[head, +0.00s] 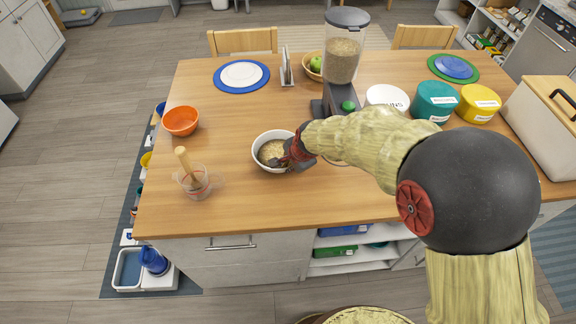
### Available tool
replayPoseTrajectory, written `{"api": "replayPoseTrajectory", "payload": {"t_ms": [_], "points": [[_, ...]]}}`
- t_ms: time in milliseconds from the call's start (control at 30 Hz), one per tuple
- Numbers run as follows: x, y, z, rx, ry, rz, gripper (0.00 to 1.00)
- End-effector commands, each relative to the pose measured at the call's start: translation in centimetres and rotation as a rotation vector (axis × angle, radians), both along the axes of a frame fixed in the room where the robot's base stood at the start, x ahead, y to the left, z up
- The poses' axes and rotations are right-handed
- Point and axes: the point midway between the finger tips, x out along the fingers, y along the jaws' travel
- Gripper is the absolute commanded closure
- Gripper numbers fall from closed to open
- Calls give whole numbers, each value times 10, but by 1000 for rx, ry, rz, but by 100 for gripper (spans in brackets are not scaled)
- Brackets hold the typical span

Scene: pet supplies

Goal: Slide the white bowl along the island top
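The white bowl (259,142) stands upright on the wooden island top (230,200), left of the middle, with tan grainy food inside. My arm reaches in from the right, and my gripper (284,160) is at the bowl's right front side, overlapping its rim in the picture. The dark fingers are small and partly hidden by the wrist, so I cannot tell whether they are open, shut or touching the bowl.
An orange bowl (181,121) and a clear cup with a wooden-handled tool (194,182) stand to the left. A food dispenser (343,60) stands behind. Labelled canisters (436,102) and a bin (545,128) are right. Bare top lies between the white and orange bowls.

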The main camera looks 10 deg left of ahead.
Motion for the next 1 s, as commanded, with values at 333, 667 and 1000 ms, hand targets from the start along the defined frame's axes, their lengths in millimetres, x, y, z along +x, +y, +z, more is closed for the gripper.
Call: {"api": "replayPoseTrajectory", "payload": {"t_ms": [333, 667, 1000], "points": [[0, 0, 0, 0, 0, -1, 74], [0, -1, 3, 1, -1, -1, 74], [-18, -15, 54, 3, -4, -1, 74]]}}
